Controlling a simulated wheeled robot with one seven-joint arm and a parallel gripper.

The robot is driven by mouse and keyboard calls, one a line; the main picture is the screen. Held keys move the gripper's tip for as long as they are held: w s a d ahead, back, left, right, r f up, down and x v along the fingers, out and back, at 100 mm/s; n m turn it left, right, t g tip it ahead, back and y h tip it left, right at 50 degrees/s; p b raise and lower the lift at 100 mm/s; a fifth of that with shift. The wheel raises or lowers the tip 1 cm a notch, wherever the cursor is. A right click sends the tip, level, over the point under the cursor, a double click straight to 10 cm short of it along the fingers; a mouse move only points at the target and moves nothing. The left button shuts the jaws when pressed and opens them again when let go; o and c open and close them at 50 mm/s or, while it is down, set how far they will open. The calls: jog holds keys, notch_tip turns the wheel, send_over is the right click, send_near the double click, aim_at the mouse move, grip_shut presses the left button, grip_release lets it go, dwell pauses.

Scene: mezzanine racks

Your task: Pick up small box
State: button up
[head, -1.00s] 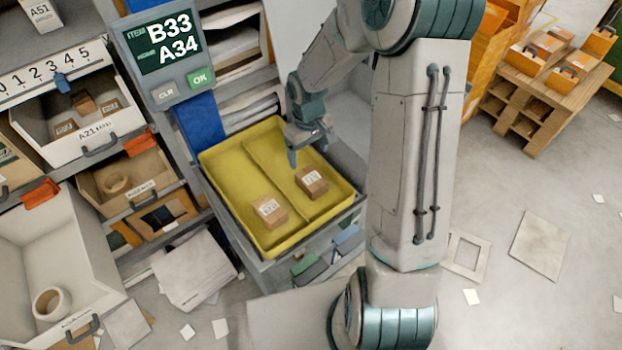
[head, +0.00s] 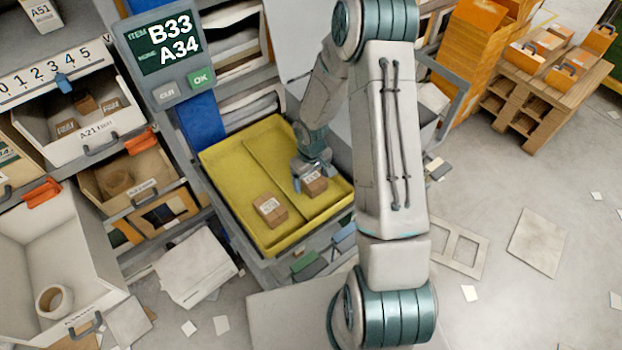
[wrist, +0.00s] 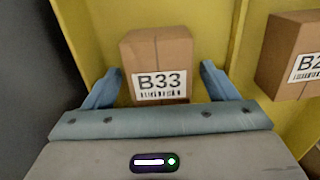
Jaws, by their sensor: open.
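A small brown cardboard box (wrist: 157,50) labelled B33 stands in the yellow tray (head: 222,165). It is the right-hand box (head: 316,187) in the head view, partly covered by my gripper (head: 306,178). In the wrist view my gripper (wrist: 160,75) is open, with one blue finger on each side of the B33 box and a visible gap on both sides. I cannot tell how deep the fingers reach along it. A second brown box (head: 270,210) sits to its left in the head view; it shows at the right edge in the wrist view (wrist: 290,52), its label partly cut off.
A thin divider splits the tray lengthwise between the boxes. The tray's raised yellow walls surround them. A display (head: 163,47) reads item B33 and A34.

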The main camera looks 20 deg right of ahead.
jog(key=shift+f, duration=0.4)
jog(key=c, duration=1.2)
jog(key=shift+o, duration=0.2)
jog(key=shift+r, duration=0.15)
